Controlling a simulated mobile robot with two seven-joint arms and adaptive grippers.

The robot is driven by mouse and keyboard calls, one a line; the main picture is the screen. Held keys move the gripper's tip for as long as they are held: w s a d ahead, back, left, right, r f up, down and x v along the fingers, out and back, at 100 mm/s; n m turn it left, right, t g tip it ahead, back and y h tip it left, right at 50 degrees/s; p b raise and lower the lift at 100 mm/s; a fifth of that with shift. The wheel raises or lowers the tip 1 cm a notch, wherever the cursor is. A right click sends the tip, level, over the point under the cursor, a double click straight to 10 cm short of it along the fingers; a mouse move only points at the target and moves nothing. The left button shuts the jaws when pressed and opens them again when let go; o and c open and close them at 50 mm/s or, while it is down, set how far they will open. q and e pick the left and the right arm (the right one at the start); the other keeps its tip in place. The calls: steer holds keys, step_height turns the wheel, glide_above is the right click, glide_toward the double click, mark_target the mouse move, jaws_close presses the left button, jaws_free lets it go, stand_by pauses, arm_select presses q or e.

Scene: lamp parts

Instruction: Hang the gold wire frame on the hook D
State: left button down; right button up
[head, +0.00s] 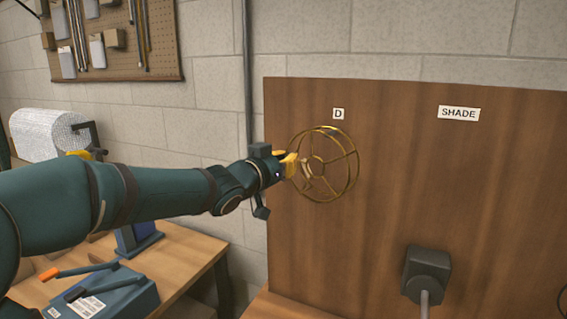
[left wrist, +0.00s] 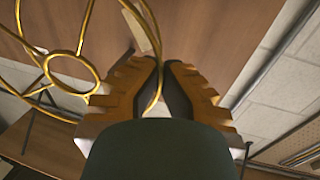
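The gold wire frame (head: 316,166) is a round cage of rings and spokes, held on its side in front of the brown board, below the D label (head: 338,114). My left gripper (head: 292,165) is at its left edge. In the left wrist view, the fingers (left wrist: 162,65) are closed around one wire of the frame (left wrist: 70,54). A pale strip (left wrist: 138,22) shows beyond the fingertips; I cannot tell if it is part of hook D. No hook is clearly visible in the head view, and I cannot tell whether the frame touches one. My right gripper is not in view.
The upright brown board (head: 450,190) bears a SHADE label (head: 458,113) and a dark box with a pale stem (head: 427,275). A paper roll (head: 48,134) and pegboard (head: 160,40) are behind.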

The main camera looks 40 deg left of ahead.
arm_select(q)
steer(key=w, duration=0.1)
steer(key=w+a+f, duration=0.1)
steer(key=w, duration=0.3)
steer(key=shift+w+a+f+b, duration=0.1)
steer(key=shift+a+f+b, duration=0.2)
steer(key=shift+f+b, duration=0.1)
stand_by(0.3)
steer(key=shift+f, duration=0.1)
stand_by(0.5)
steer(key=c, duration=1.1)
jaws_free()
steer(key=shift+a, duration=0.1)
steer(key=shift+o, duration=0.2)
